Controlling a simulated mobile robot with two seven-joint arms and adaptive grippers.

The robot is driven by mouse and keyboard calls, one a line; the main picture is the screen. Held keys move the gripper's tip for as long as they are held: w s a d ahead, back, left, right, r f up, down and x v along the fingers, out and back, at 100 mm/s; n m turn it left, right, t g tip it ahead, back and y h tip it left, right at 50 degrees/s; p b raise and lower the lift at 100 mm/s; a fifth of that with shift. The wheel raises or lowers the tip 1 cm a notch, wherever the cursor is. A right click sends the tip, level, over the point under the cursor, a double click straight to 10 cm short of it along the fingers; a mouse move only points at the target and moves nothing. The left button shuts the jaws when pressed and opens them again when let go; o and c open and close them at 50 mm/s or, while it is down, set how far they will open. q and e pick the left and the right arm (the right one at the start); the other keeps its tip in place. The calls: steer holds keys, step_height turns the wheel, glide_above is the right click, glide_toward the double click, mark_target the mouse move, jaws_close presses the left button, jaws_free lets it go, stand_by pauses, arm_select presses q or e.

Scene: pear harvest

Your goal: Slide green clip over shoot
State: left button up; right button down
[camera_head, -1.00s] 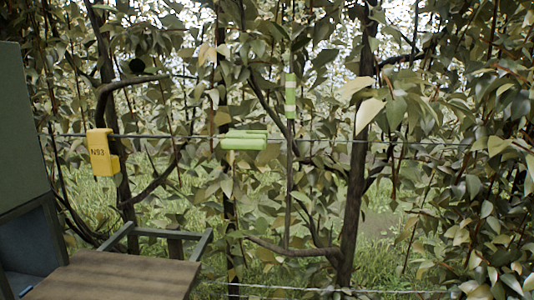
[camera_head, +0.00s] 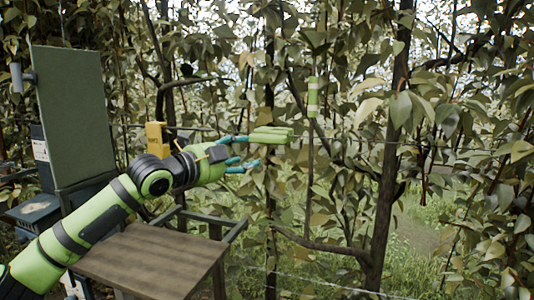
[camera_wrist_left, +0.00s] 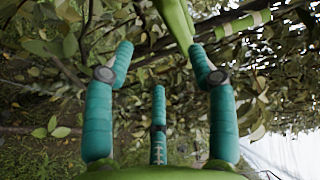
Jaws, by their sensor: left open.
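The green clip (camera_head: 270,134) is a pale green, two-pronged piece lying level at the wire, left of the shoot. The shoot (camera_head: 310,175) is a thin upright stem with a green-and-white band (camera_head: 313,97) high on it, apart from the clip. My left gripper (camera_head: 246,152) has teal fingers, spread open at the clip's left end. In the left wrist view the clip (camera_wrist_left: 178,20) lies beyond the fingertips, close to the right finger; I cannot tell if they touch. The band (camera_wrist_left: 245,22) shows at upper right. My right gripper is not in view.
A yellow tag (camera_head: 155,138) hangs by the wire behind my left arm. A thick trunk (camera_head: 388,190) rises right of the shoot. Leaves crowd around it.

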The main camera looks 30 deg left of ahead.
mark_target(265, 143)
arm_select(q)
steer(key=w+p, duration=0.1)
steer(key=w, duration=0.1)
steer(key=w+d+r+p, duration=0.1)
steer(key=w+r+p, duration=0.1)
steer(key=w+p, duration=0.1)
steer(key=shift+w+d+r, duration=0.1)
steer(key=shift+w+d, duration=0.2)
steer(key=shift+w, duration=0.05)
steer(key=shift+w+d, duration=0.25)
steer(key=shift+w, duration=0.05)
steer(key=shift+a, duration=0.1)
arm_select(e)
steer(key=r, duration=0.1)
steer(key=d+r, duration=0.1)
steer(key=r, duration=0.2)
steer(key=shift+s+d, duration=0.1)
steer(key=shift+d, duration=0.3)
arm_select(q)
steer(key=shift+c, duration=1.2)
jaws_close()
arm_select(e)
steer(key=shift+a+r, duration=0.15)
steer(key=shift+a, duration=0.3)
